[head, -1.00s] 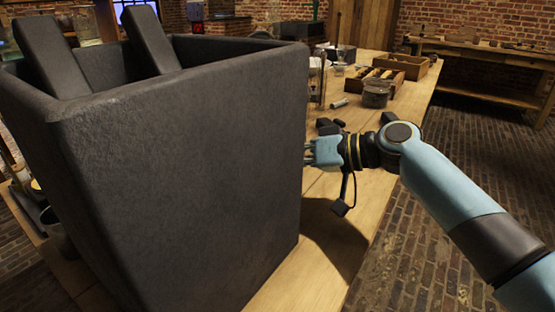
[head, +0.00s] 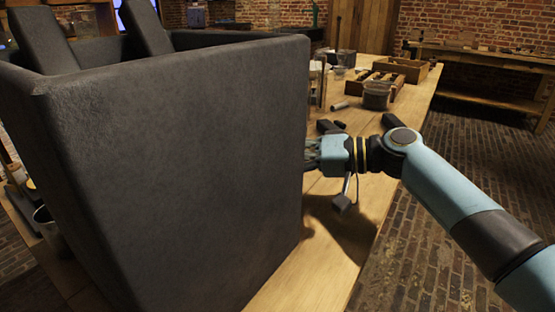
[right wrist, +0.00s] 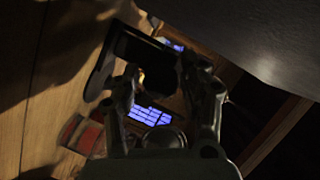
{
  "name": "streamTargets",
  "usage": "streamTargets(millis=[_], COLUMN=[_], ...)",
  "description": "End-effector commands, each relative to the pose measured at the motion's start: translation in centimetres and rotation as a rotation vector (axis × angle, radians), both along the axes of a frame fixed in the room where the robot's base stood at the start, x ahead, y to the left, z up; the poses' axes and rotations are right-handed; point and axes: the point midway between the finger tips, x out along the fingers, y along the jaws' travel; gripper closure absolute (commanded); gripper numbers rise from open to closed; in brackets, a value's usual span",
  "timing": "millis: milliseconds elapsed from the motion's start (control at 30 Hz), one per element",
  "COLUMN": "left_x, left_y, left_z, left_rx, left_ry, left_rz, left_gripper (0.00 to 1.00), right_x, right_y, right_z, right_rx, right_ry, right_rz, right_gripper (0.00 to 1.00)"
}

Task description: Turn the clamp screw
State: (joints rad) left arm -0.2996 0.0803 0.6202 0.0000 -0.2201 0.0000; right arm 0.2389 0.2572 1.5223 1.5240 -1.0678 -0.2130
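A dark, blocky part (right wrist: 140,48) lies at the fingertips, with a small brass-coloured spot near the left one. I cannot tell whether this is the clamp screw or whether the fingers grip it. My left gripper is not in view.
The wooden table (head: 310,275) runs along the jar's right side and is bare at the front. A round dark pot (head: 376,96), an open wooden tray (head: 400,68) and small tools stand farther back. A second bench (head: 480,55) stands by the brick wall.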

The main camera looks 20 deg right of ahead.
Motion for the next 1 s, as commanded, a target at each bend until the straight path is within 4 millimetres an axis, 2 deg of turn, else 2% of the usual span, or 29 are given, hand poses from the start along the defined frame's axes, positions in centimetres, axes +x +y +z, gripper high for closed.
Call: streamTargets(millis=[67, 333, 433, 567, 800, 1000], left_x=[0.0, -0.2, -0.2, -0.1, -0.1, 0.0], left_y=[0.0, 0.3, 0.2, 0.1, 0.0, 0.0], left_z=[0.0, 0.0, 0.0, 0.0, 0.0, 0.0], left_rx=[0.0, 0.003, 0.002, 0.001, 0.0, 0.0], left_ry=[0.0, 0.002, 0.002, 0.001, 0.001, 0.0], left_rz=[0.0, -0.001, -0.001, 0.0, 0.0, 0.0], left_gripper=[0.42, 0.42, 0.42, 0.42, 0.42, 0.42], right_x=[0.0, 0.0, -0.4, -1.6, -4.5, -5.9], right_y=[0.0, -0.1, -0.7, -2.6, -7.1, -9.4], right_z=[0.0, 0.0, 0.1, 0.5, 1.4, 2.1], right_rx=[-0.001, -0.001, -0.004, -0.006, -0.008, -0.004], right_ry=[-0.001, -0.002, -0.001, -0.001, 0.001, 0.0], right_rz=[0.0, 0.0, -0.001, -0.001, 0.0, 0.0], right_gripper=[0.44, 0.44, 0.44, 0.44, 0.44, 0.44])
